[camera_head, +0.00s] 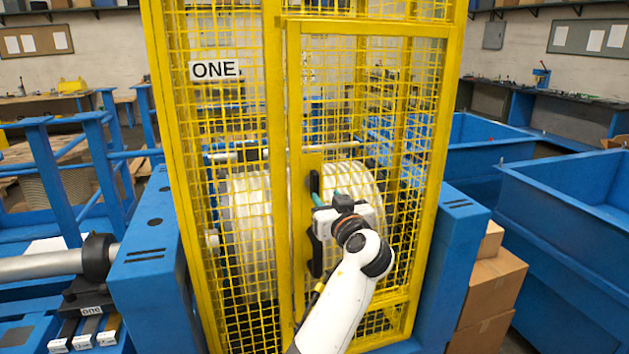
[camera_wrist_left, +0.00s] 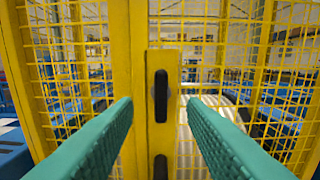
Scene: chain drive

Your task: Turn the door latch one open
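The yellow mesh cage has a framed door (camera_head: 292,100) and a white sign reading ONE (camera_head: 215,70). Two upright black handles are on the door's yellow plate: an upper one (camera_head: 314,181) and a lower one (camera_head: 315,255). In the left wrist view the upper handle (camera_wrist_left: 160,96) stands vertical between my fingers, and the lower one (camera_wrist_left: 160,168) is below it. I cannot tell for certain which is the latch. My left gripper (camera_head: 322,199) is open in front of the upper handle; in the wrist view its teal fingers (camera_wrist_left: 159,103) are apart on both sides. My right gripper is not in view.
A large white drum (camera_head: 250,225) is behind the mesh. Blue machine housings (camera_head: 150,275) flank the cage. Cardboard boxes (camera_head: 488,290) and blue bins (camera_head: 560,215) stand to the right. A grey shaft with a black collar (camera_head: 98,258) is at the left.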

